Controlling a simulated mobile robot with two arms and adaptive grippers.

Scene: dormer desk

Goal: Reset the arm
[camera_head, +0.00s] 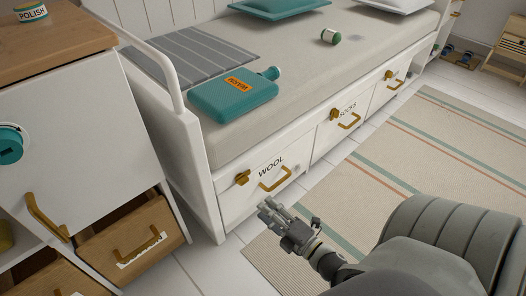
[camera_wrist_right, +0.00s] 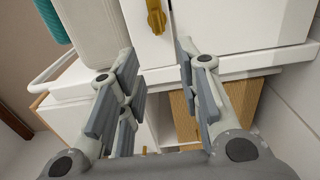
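My right gripper (camera_head: 271,211) is in the lower middle of the head view, in front of the bed's WOOL drawer (camera_head: 255,183) and above the floor by the rug. In the right wrist view its two fingers (camera_wrist_right: 155,62) are spread wide apart with nothing between them. White furniture fronts and a gold catch (camera_wrist_right: 156,18) show beyond the fingers. I cannot tell the exact gap between the fingertips and the drawer front. My left gripper is not in view.
A white cabinet (camera_head: 75,135) with a partly open wooden drawer (camera_head: 130,238) stands left. The striped rug (camera_head: 440,150) is clear.

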